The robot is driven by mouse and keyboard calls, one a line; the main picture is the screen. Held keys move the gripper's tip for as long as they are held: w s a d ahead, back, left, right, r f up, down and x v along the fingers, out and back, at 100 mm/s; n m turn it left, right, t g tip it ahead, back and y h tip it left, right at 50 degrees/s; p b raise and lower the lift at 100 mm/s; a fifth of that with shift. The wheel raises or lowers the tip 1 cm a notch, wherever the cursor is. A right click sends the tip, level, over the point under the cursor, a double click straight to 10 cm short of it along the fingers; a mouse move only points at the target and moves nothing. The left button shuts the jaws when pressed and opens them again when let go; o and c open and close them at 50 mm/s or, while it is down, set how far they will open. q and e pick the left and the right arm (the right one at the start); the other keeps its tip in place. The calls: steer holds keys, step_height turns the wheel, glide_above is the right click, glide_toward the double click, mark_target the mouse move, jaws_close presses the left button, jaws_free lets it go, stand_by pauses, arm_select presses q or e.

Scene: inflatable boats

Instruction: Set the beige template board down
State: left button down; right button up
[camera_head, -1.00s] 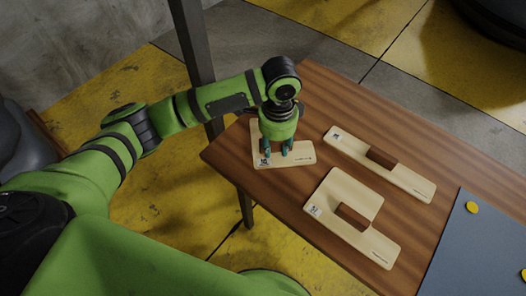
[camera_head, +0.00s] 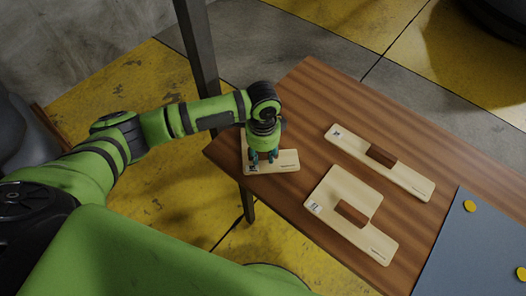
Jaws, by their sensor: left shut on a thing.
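My left gripper (camera_head: 262,160) points down over the left end of the wooden table and is shut on a beige template board (camera_head: 286,164). The board lies roughly level, with a small dark mark at its left and small print at its right. My gripper hides part of its middle and far side. I cannot tell whether its underside touches the table or is slightly above it. My right gripper does not show.
A grey-blue mat (camera_head: 470,250) with yellow discs is at right. A dark post (camera_head: 198,50) stands behind my arm.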

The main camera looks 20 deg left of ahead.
arm_select(q)
steer(key=c, duration=0.9)
jaws_free()
steer(key=shift+o, duration=0.2)
step_height(320, 180, up, 12)
steer(key=shift+r+b, duration=0.15)
steer(key=shift+b, duration=0.25)
